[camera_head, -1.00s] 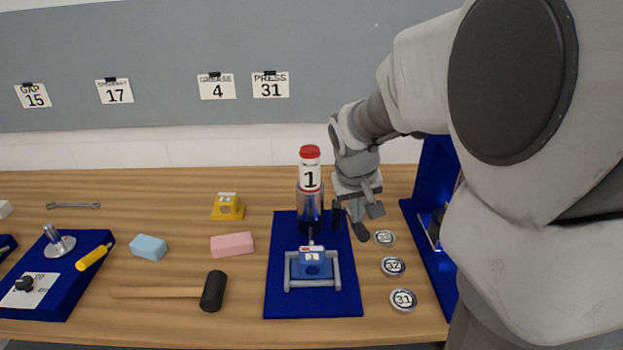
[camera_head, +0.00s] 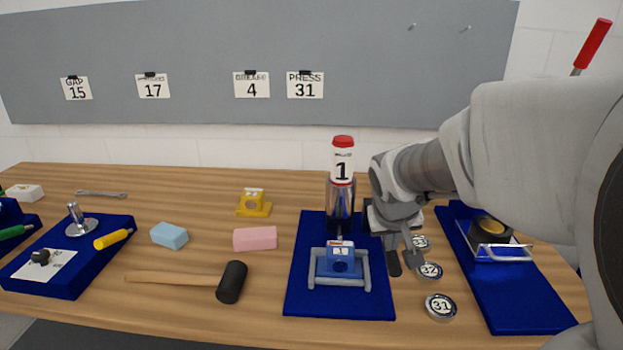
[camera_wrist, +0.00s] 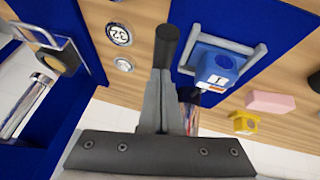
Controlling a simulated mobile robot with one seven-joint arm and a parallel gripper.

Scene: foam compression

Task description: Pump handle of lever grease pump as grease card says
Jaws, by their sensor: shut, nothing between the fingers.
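The lever grease pump (camera_head: 341,205) stands on a blue base (camera_head: 300,297). It has a red cap and a white label with a 1. In front of it a blue block (camera_head: 341,262), also marked 1, sits in a grey frame. The grease card (camera_head: 251,85) on the grey board reads 4. A black grip (camera_head: 393,263), apparently the pump handle, hangs at the base's right edge; it also shows in the wrist view (camera_wrist: 166,46). My gripper (camera_wrist: 160,80) is shut at the grip's near end. I cannot tell whether they touch. The lever's link to the pump is hidden.
Numbered tins (camera_head: 440,307) stand right of the base, close to my gripper. Further right is the blue press stand (camera_head: 520,312). A mallet (camera_head: 231,283), pink block (camera_head: 255,238) and yellow part (camera_head: 253,204) lie left. Bare table separates them.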

